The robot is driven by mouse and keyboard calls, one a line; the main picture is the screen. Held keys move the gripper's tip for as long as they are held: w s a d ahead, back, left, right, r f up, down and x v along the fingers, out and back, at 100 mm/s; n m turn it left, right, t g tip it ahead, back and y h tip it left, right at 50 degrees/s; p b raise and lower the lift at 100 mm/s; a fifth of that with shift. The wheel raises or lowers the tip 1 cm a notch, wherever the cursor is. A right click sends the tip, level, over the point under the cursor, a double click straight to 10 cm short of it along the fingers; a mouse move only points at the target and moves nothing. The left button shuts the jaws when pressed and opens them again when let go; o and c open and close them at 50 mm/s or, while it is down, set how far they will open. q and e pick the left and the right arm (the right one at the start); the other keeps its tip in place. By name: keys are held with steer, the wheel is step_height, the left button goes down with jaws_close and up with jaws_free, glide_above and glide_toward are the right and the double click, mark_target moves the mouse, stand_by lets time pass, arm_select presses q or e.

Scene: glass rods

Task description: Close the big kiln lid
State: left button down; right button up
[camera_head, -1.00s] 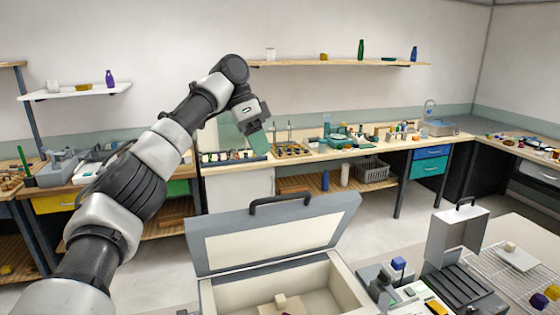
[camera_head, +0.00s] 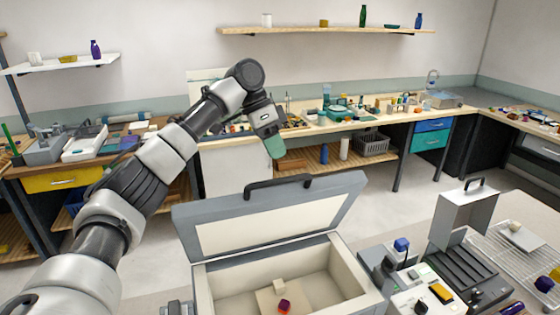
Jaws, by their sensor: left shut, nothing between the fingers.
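The big kiln (camera_head: 198,288) stands at the front centre, a grey box with a pale lining. Its lid (camera_head: 275,227) is up and leans back, with a dark handle (camera_head: 279,183) along its top edge. Inside the kiln lie a small cream block (camera_head: 279,286) and a dark red and purple piece (camera_head: 284,306). My left gripper (camera_head: 275,147) is shut and empty. It points down and shows above and behind the lid handle in the picture, apart from it. My right gripper is not in view.
A smaller open kiln (camera_head: 463,217) with a raised lid stands to the right, beside a wire rack (camera_head: 515,262). Small tools and a blue-topped device (camera_head: 401,245) sit between the kilns. A cluttered bench (camera_head: 350,125) runs along the back wall, with open floor before it.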

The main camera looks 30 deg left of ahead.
mark_target(279, 189)
arm_select(q)
steer(key=shift+s+d+f+p, duration=0.35)
steer(key=shift+s+d+f, duration=0.05)
steer(key=shift+s+d, duration=0.2)
steer(key=shift+s+d+f+p, duration=0.35)
steer(key=shift+s+d, duration=0.1)
steer(key=shift+s, duration=0.15)
steer(key=shift+s+d+f, duration=0.1)
steer(key=shift+d+f, duration=0.1)
steer(key=shift+f, duration=0.05)
steer(key=shift+a+f, duration=0.1)
